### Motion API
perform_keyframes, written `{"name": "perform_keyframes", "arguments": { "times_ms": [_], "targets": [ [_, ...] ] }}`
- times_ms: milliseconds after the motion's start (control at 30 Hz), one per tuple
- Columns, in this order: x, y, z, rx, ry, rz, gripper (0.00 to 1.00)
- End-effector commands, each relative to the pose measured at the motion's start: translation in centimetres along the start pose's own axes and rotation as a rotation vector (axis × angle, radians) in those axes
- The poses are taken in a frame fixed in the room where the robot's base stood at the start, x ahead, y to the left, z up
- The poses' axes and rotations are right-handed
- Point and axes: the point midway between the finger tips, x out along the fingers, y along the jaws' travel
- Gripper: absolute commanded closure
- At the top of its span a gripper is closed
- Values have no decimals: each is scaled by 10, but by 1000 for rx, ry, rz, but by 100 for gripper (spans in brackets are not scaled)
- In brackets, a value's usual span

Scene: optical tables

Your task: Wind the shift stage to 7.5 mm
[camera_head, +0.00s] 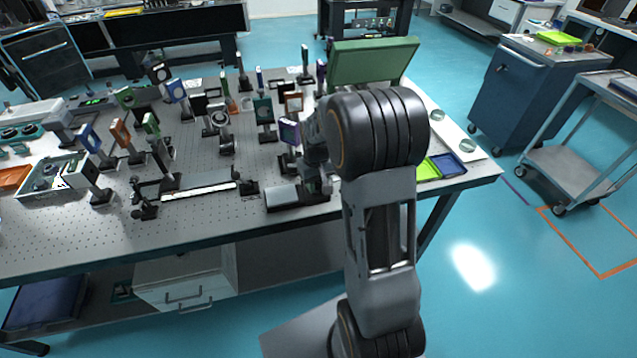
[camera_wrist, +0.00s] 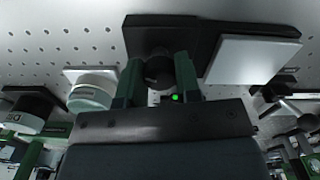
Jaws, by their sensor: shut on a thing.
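In the wrist view the two green-black fingers of my gripper (camera_wrist: 158,62) are closed around a dark round knob (camera_wrist: 159,75). The knob sits at a dark block on what looks like the shift stage, whose pale flat plate (camera_wrist: 252,60) lies on a black base to the right. A small green light shows just below the knob. In the head view a low dark stage with a grey top (camera_head: 284,196) is near the table's front edge. My gripper (camera_head: 318,184) is at its right end, partly hidden by my arm. No travel reading is legible.
The perforated optical table (camera_head: 75,232) carries several mounted optics behind and left of the stage. A rail with a white scale strip (camera_head: 200,191) lies to the left. A green open-lidded case (camera_head: 372,60) stands behind my arm. In the wrist view a white-green round part (camera_wrist: 92,92) is left of my fingers.

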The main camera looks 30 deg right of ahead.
Motion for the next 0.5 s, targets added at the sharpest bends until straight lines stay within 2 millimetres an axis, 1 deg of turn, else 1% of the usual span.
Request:
{"name": "perform_keyframes", "arguments": {
  "times_ms": [33, 300, 500],
  "targets": [
    [3, 0, 3, 43, -12, -2, 92],
    [3, 0, 3, 289, -12, 0, 92],
    [3, 0, 3, 442, -12, 1, 92]
  ]
}}
